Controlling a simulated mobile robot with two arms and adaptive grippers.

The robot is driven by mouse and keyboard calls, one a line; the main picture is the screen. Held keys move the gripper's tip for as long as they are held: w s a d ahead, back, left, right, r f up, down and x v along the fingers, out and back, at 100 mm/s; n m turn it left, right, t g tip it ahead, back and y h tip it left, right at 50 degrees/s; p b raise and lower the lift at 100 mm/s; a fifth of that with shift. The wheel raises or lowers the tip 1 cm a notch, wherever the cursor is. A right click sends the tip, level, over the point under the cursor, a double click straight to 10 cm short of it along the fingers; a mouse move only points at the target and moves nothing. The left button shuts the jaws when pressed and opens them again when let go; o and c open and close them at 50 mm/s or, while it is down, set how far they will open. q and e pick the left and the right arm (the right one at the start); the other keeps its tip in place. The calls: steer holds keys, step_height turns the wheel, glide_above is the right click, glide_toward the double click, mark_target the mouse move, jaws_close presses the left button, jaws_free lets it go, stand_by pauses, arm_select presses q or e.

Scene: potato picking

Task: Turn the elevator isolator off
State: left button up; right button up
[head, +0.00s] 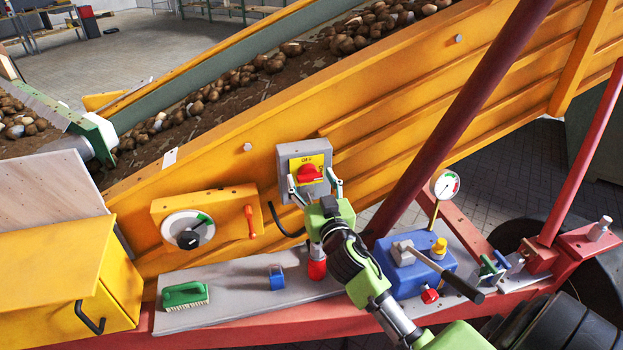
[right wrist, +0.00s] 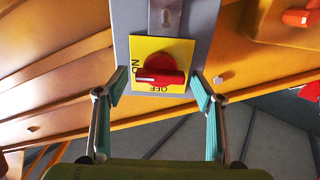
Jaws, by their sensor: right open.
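The elevator isolator is a grey box (head: 284,160) on the side of the orange elevator, with a yellow plate (head: 295,163) and a red rotary knob (head: 309,173). In the right wrist view the red knob (right wrist: 160,77) lies sideways, its white mark toward the ON label at the left; OFF is at the bottom of the plate. My right gripper (head: 314,187) is open in front of the box, its fingers on either side of the knob. In the right wrist view its fingertips (right wrist: 158,90) are apart and appear clear of the knob. My left gripper is not in view.
A control box with a dial (head: 188,230) and an orange lever (head: 249,220) is left of the isolator. A green brush (head: 185,295) and a blue ring-like item (head: 277,279) lie on the grey shelf (head: 235,282). A blue pump unit (head: 415,275) and dark red bar (head: 455,120) stand right.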

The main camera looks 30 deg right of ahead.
steer(key=shift+w, duration=0.1)
steer(key=c, duration=1.1)
steer(key=shift+n, duration=0.4)
steer(key=n+p, duration=0.1)
steer(key=n, duration=0.2)
steer(key=shift+n, duration=0.4)
steer(key=n+p, duration=0.1)
steer(key=n, duration=0.3)
steer(key=shift+a+n, duration=0.1)
steer(key=shift+n, duration=0.2)
steer(key=n+p, duration=0.1)
steer(key=n, duration=0.5)
steer(key=n+p, duration=0.1)
steer(key=n, duration=0.1)
steer(key=shift+f+n, duration=0.2)
steer(key=shift+n, duration=0.1)
